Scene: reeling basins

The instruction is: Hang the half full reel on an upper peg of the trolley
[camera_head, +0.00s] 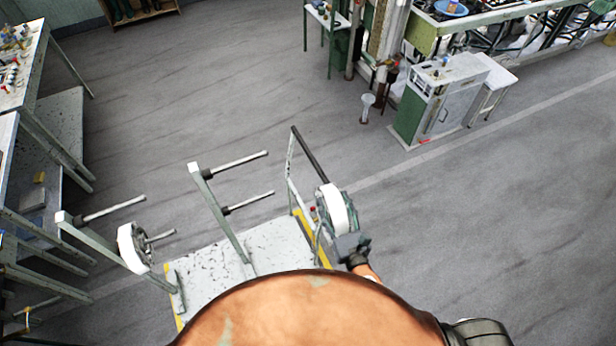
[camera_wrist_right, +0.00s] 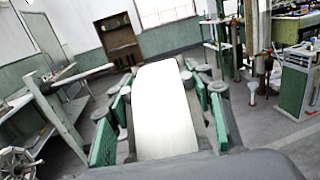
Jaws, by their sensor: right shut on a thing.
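The white half full reel (camera_head: 338,207) is held up at the right end of the trolley (camera_head: 240,253), beside its handle. My right gripper (camera_head: 349,240) is shut on it. In the right wrist view the reel's white band (camera_wrist_right: 165,110) stands between the green fingers. The trolley has two posts, each with an upper and a lower peg. The right post's upper peg (camera_head: 240,161) and lower peg (camera_head: 250,202) are bare. The left post's upper peg (camera_head: 115,208) is bare; its lower peg (camera_head: 160,237) carries another white reel (camera_head: 132,248). My left gripper is not in view.
The trolley's dark handle bar (camera_head: 310,155) rises close to the held reel. A workbench with small items (camera_head: 15,75) stands at the left. A green and white cabinet (camera_head: 435,95) stands at the back right. The floor beyond the trolley is mostly clear.

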